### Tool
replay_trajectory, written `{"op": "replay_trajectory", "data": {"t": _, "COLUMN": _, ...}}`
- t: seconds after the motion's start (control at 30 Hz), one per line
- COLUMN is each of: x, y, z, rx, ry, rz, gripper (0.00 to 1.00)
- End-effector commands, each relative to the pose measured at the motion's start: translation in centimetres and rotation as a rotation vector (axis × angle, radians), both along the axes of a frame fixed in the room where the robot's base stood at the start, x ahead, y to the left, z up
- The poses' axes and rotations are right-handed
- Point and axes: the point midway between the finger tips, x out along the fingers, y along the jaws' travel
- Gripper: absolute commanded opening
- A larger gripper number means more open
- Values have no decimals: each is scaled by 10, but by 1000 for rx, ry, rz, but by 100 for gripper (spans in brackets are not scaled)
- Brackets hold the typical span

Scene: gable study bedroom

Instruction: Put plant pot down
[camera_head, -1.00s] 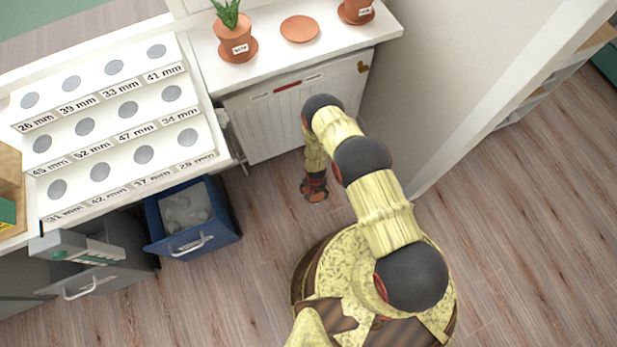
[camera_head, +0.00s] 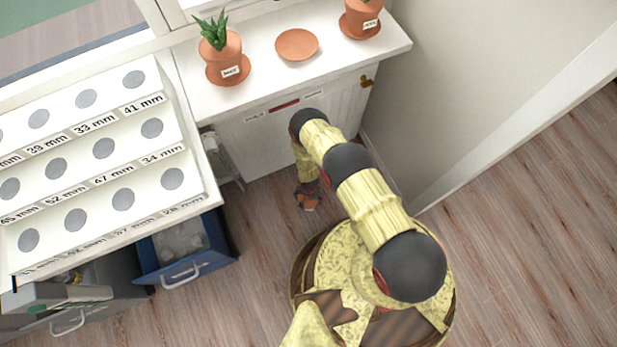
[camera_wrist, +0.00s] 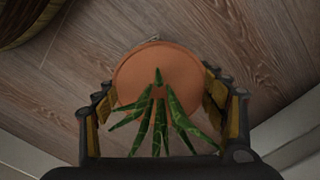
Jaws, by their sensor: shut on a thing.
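A terracotta plant pot with spiky green leaves shows in the wrist view (camera_wrist: 158,72), seen from above between the two fingers of my gripper (camera_wrist: 165,100). The fingers are shut on it, one at each side. In the head view my gripper (camera_head: 307,196) hangs low in front of the white panel under the sill, with the floor behind it. There the held pot is too small and covered to make out clearly. An empty terracotta saucer (camera_head: 297,45) lies on the white sill (camera_head: 262,83), between two other potted plants.
A labelled plant (camera_head: 222,58) stands left of the empty saucer, and another pot (camera_head: 362,18) stands to its right. A stepped white rack (camera_head: 105,175) with millimetre labels is at the left. An open blue drawer (camera_head: 185,250) juts out below it. Wooden floor is clear at the right.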

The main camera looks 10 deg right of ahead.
Motion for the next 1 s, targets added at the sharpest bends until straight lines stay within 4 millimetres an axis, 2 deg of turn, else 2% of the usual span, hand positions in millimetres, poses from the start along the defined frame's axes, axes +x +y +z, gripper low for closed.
{"op": "replay_trajectory", "data": {"t": 0.03, "x": -5, "y": 0, "z": -10, "rx": -1, "ry": 3, "rz": 1, "gripper": 10}}
{"op": "replay_trajectory", "data": {"t": 0.1, "x": -7, "y": 0, "z": -14, "rx": 0, "ry": 2, "rz": 0, "gripper": 10}}
{"op": "replay_trajectory", "data": {"t": 0.5, "x": -7, "y": 0, "z": -16, "rx": 0, "ry": 1, "rz": -1, "gripper": 10}}
{"op": "replay_trajectory", "data": {"t": 0.53, "x": -8, "y": 0, "z": -16, "rx": 0, "ry": 2, "rz": -1, "gripper": 73}}
{"op": "replay_trajectory", "data": {"t": 0.83, "x": -8, "y": 0, "z": -15, "rx": 0, "ry": 2, "rz": -1, "gripper": 89}}
{"op": "replay_trajectory", "data": {"t": 1.0, "x": -8, "y": 0, "z": -15, "rx": -1, "ry": 3, "rz": -1, "gripper": 89}}
